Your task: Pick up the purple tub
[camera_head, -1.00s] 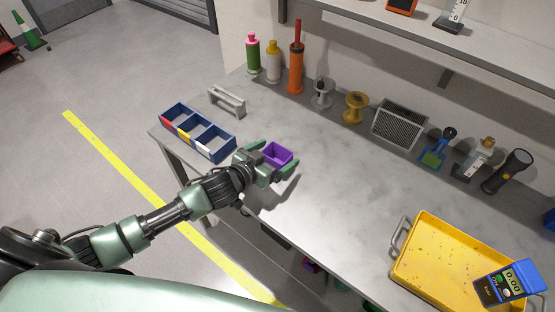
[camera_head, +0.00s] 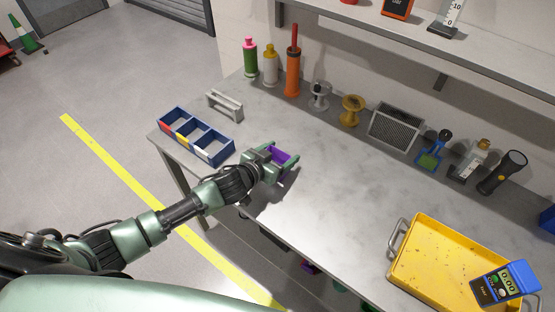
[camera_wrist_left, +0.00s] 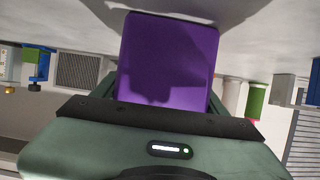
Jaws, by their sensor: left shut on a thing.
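The purple tub (camera_head: 280,156) is on the grey worktop near its front left edge, to the right of the blue divided bin. My left gripper (camera_head: 279,163) is shut on it, one finger on each side. I cannot tell whether the tub touches the worktop. In the left wrist view the tub (camera_wrist_left: 166,62) fills the middle, close in front of the gripper. My right gripper is in neither view.
A blue bin with three compartments (camera_head: 208,146) and a grey bracket (camera_head: 225,106) stand left of the tub. A yellow tray (camera_head: 440,280) with a meter (camera_head: 497,289) is at the lower right. Bottles and spools line the back. The middle of the worktop is clear.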

